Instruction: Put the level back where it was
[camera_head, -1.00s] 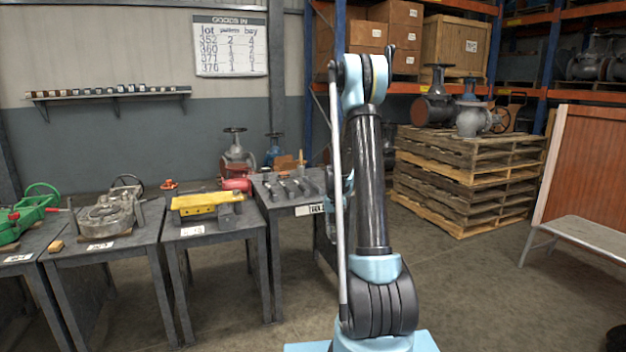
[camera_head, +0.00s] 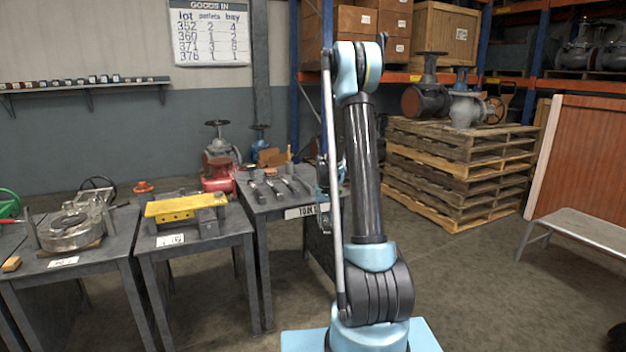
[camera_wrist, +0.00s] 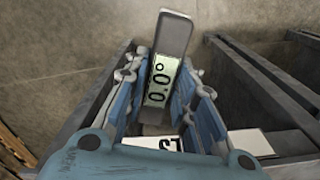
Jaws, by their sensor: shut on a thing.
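The level is a grey bar with a lit display reading 0.0° (camera_wrist: 160,82), seen in the wrist view between the blue fingers of my gripper (camera_wrist: 164,90). My gripper is shut on it, and its upper end sticks out past the fingers over bare floor. In the head view my arm hides most of the gripper and I cannot make out the level there. The tool table (camera_head: 262,208) stands just left of my arm, with several hand tools (camera_head: 275,186) in a row on top and a white label (camera_head: 306,211) on its front edge.
Left of the tool table is a table (camera_head: 228,238) with a yellow part (camera_head: 185,206), then another with a round metal casting (camera_head: 72,229). Stacked pallets (camera_head: 455,165) with valves stand behind right. A bench (camera_head: 580,231) is at far right. Open floor lies between.

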